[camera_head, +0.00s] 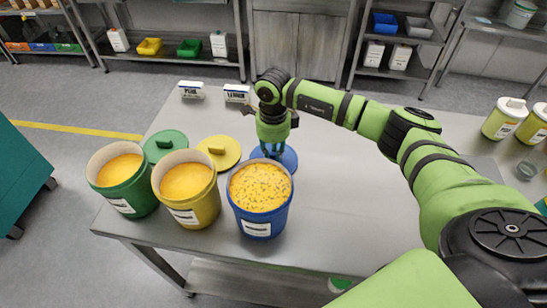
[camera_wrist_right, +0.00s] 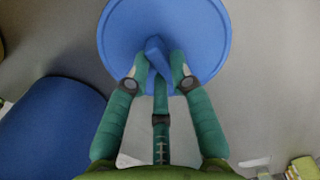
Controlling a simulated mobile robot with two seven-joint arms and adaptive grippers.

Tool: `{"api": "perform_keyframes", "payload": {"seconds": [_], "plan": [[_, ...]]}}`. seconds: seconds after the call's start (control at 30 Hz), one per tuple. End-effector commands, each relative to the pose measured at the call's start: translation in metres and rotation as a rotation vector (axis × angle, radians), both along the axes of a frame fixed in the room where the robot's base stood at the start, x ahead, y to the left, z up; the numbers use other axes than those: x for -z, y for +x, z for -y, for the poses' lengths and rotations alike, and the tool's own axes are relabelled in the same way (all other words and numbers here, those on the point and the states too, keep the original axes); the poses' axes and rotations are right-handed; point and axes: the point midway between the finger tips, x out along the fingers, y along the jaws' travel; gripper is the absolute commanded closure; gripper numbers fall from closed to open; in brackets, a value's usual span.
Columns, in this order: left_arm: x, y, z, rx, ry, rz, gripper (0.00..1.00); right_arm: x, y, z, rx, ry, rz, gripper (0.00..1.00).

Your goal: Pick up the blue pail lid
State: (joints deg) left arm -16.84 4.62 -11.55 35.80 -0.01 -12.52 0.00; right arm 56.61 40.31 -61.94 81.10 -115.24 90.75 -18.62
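The blue pail lid (camera_head: 289,160) is a round disc with a raised handle, at the steel table behind the blue pail (camera_head: 262,220). My right gripper (camera_head: 273,150) points down over it. In the right wrist view, the fingers of my right gripper (camera_wrist_right: 159,68) are drawn in around the handle of the blue lid (camera_wrist_right: 200,30), with no clear gap, so it looks shut on the handle. Whether the lid touches the table cannot be told. The blue pail, filled with speckled yellow contents, also shows at the left of the wrist view (camera_wrist_right: 50,130). My left gripper is not in view.
A green pail (camera_head: 135,200) and a yellow pail (camera_head: 198,212) stand left of the blue pail. A green lid (camera_head: 165,146) and a yellow lid (camera_head: 228,155) lie behind them. Two small labelled boxes stand farther back.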

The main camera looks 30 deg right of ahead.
Motion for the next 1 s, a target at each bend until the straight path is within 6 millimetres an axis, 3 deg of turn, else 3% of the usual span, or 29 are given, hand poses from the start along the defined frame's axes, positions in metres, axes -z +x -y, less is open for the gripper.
{"api": "perform_keyframes", "payload": {"seconds": [0.47, 0.67, 0.77, 1.0], "plan": [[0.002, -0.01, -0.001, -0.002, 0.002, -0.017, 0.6, -0.003, 0.001, 0.0, 0.001, 0.0, 0.002, 1.0], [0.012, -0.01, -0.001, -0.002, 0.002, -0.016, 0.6, -0.021, 0.001, 0.001, 0.001, 0.0, 0.006, 1.0], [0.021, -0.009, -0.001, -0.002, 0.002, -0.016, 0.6, -0.04, 0.002, 0.001, 0.0, 0.0, 0.009, 1.0], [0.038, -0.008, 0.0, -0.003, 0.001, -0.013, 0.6, -0.07, -0.03, 0.046, 0.004, -0.004, 0.005, 1.0]]}}
